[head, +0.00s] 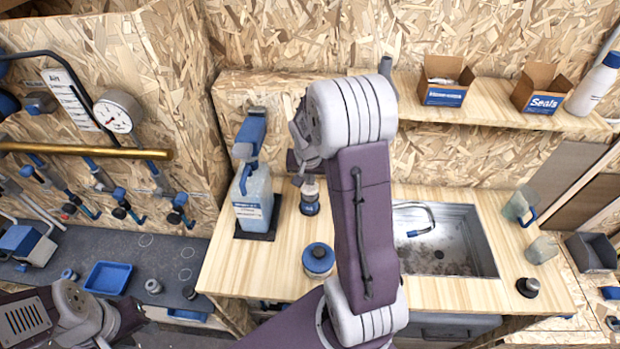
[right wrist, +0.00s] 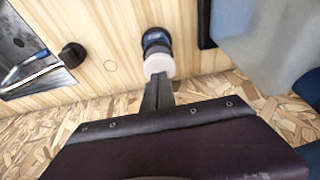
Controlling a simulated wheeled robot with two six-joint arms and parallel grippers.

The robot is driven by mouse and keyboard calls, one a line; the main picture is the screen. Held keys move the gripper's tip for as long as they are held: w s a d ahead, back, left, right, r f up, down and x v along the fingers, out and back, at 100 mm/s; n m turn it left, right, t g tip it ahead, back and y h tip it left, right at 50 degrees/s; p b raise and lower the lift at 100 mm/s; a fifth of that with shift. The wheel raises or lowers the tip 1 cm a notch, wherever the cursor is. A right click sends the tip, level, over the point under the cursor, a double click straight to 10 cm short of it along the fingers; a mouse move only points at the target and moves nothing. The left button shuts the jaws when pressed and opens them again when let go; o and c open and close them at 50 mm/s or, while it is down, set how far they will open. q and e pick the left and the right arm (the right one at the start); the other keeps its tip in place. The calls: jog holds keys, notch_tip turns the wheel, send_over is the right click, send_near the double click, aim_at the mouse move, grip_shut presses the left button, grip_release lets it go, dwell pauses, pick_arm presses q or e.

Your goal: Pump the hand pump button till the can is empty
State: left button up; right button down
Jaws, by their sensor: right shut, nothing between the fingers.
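A small dark-and-blue pump can (head: 310,203) with a pale top stands upright on the wooden counter. In the right wrist view its round white button (right wrist: 158,65) faces the camera, with the dark-blue body (right wrist: 155,40) behind it. My right gripper (right wrist: 158,82) is shut and empty. Its fingertips are right at the edge of the white button; I cannot tell whether they touch it. In the head view my right arm comes in from below and its wrist partly hides the space above the can. My left gripper (head: 125,318) is low at the left, mostly hidden, its fingers unclear.
A translucent jug (head: 252,200) with a blue handle stands left of the can. A round blue-topped container (head: 318,260) is in front. A metal sink (head: 450,250) lies to the right, with a dark knob (head: 528,287) beyond. A shelf (head: 490,108) runs behind.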

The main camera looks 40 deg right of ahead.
aim_at(310, 188)
jog(key=shift+s+f+b, duration=0.1)
jog(key=shift+f+b, duration=1.65)
jog(key=shift+f, duration=0.1)
jog(key=shift+r+p, duration=1.85)
jog(key=shift+r, duration=0.3)
notch_tip(310, 188, up, 6)
jog(key=p, duration=0.5)
